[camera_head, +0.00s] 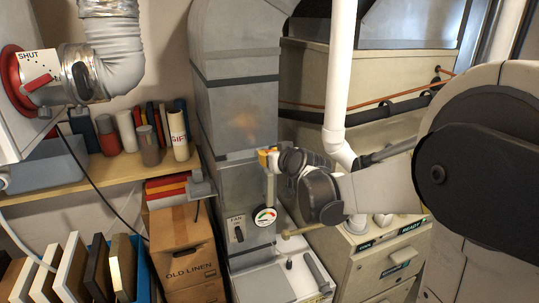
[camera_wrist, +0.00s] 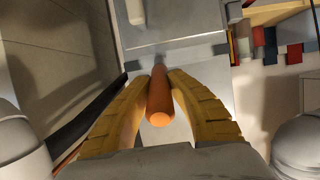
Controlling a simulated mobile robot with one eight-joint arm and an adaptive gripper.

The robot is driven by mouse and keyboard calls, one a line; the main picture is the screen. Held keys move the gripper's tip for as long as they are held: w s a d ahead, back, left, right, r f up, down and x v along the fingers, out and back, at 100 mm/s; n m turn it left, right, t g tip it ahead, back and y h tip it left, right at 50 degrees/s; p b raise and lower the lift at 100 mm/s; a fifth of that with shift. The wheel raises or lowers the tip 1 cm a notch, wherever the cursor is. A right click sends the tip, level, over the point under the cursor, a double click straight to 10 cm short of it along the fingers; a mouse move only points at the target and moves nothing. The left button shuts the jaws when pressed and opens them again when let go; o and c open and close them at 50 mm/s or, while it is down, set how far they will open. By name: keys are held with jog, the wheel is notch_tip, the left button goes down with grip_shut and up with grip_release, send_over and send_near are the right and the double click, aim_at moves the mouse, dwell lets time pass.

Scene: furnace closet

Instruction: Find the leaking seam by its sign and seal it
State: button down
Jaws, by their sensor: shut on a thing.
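My gripper (camera_head: 268,158) is at the front of the grey metal duct (camera_head: 232,112), near its lower seam. In the wrist view its yellow fingers (camera_wrist: 160,90) are shut on an orange-brown rod (camera_wrist: 160,108), one round end facing the camera. A pale stick (camera_head: 270,188) shows below the gripper in the head view; I cannot tell whether it is the same rod. Dark bands cross the duct, one at an upper seam (camera_head: 238,80); another seam band (camera_wrist: 135,65) shows in the wrist view. A faint orange blotch (camera_head: 243,120) shows on the duct between bands. Whether rod and duct touch is unclear.
A round gauge (camera_head: 265,216) and a FAN switch (camera_head: 237,230) are low on the duct. A white pipe (camera_head: 339,75) stands close right of my gripper. A shelf (camera_head: 105,172) with jars, an OLD LINEN box (camera_head: 183,243) and a SHUT damper (camera_head: 40,82) are left.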

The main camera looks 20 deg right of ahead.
jog(key=shift+d, duration=2.25)
jog(key=shift+a, duration=0.15)
jog(key=shift+a, duration=2.1)
jog(key=shift+d+b, duration=0.4)
jog(key=shift+d, duration=1.85)
jog(key=shift+a, duration=2.25)
jog(key=shift+s, duration=0.1)
